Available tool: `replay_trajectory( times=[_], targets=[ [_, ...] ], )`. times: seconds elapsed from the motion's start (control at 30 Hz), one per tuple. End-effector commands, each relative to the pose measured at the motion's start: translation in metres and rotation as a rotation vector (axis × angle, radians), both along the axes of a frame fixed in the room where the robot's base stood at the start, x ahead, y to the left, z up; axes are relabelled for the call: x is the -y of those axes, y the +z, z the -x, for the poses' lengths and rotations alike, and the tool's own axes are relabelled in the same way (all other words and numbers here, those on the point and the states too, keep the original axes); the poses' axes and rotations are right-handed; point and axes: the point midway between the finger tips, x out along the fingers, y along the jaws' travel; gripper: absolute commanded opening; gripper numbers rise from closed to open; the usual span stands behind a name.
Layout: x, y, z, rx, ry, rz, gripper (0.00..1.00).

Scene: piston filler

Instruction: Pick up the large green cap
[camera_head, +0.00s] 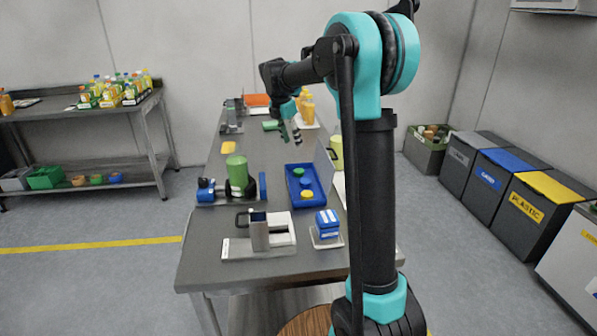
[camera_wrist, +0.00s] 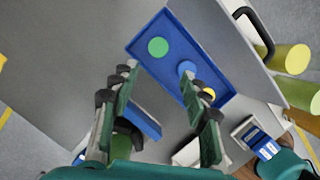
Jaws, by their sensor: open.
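The green cap (camera_wrist: 158,47) is a round disc lying at one end of a blue tray (camera_wrist: 140,44) in the wrist view. In the head view the cap (camera_head: 298,172) is at the far end of the tray (camera_head: 291,196). A blue cap (camera_wrist: 187,68) and a yellow cap (camera_wrist: 209,92) lie in the same tray; a finger partly covers the yellow one. My gripper (camera_wrist: 168,82) is open and empty, with the green cap just beyond its fingertips in the picture. In the head view my gripper (camera_head: 290,133) is above the table, beyond the tray.
A blue fixture (camera_head: 206,193) holding a green cylinder (camera_head: 237,172) stands left of the tray. A clear upright panel (camera_head: 327,160) and yellow-green containers (camera_head: 336,150) stand to its right. A grey stand (camera_head: 259,234) and a blue block (camera_head: 327,222) are nearer.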

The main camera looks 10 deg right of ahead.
Motion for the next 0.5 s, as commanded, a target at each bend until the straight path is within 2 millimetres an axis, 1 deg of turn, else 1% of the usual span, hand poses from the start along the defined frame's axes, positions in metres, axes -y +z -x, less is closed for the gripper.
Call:
replay_trajectory(
  times=[0.03, 0.1, 0.3, 0.4, 0.5],
  targets=[
    [0.002, -0.010, -0.002, 0.000, -0.001, 0.000, 0.46],
    [0.005, -0.024, -0.004, 0.000, 0.000, 0.000, 0.46],
    [0.014, -0.060, -0.010, 0.000, -0.001, 0.000, 0.46],
    [0.017, -0.073, -0.012, 0.000, -0.001, 0.000, 0.46],
    [0.018, -0.080, -0.013, 0.000, 0.000, 0.000, 0.46]
  ],
)
